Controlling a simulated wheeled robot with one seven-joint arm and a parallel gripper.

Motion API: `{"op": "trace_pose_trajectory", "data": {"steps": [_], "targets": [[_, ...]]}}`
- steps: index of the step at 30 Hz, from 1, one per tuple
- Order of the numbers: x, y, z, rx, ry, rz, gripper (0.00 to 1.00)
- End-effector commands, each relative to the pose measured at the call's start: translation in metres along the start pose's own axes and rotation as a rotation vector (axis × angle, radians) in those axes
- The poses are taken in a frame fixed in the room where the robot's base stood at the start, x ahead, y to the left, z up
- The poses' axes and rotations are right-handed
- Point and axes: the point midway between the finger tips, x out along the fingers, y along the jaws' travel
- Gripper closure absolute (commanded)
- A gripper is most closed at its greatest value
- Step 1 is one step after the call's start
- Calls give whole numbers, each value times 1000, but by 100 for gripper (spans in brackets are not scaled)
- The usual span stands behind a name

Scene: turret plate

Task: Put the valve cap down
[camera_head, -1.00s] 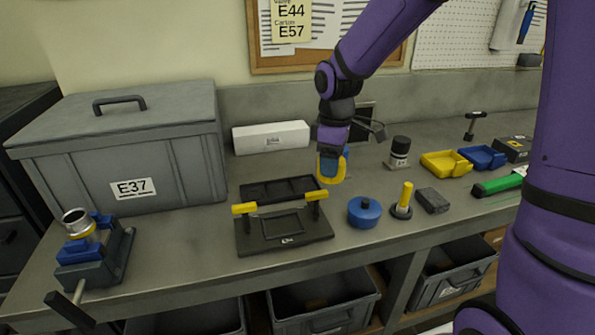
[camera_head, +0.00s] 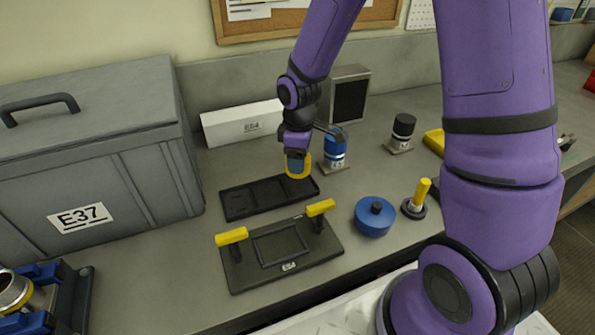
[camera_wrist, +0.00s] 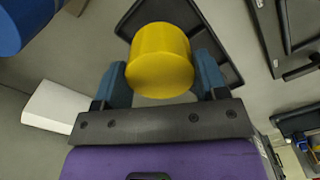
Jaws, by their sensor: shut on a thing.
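My gripper (camera_head: 297,162) is shut on the yellow valve cap (camera_head: 299,174), a short cylinder. In the wrist view the valve cap (camera_wrist: 160,62) sits between the two blue fingers, with my gripper (camera_wrist: 161,78) around its sides. In the head view the cap appears at the right end of a shallow black tray (camera_head: 238,207) with compartments. The tray (camera_wrist: 229,66) also shows behind the cap in the wrist view. I cannot tell whether the cap touches the tray or hangs just above it.
A blue-topped labelled part (camera_head: 335,150) stands close to the right of my gripper. A white box (camera_head: 240,124) lies behind the tray. A black plate with yellow handles (camera_head: 240,272) lies in front. A blue lid (camera_head: 374,218) and large grey case (camera_head: 100,150) flank them.

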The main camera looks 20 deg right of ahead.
Motion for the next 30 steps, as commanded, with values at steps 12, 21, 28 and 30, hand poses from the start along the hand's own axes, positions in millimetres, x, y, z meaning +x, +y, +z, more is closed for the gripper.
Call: {"op": "trace_pose_trajectory", "data": {"steps": [12, 21, 28, 30], "targets": [[45, -1, 0, -1, -2, -2, 55], [51, 0, 0, 0, 0, 0, 55], [55, 0, 0, 0, -1, -1, 55], [54, 0, 0, 0, 0, 0, 20]]}}
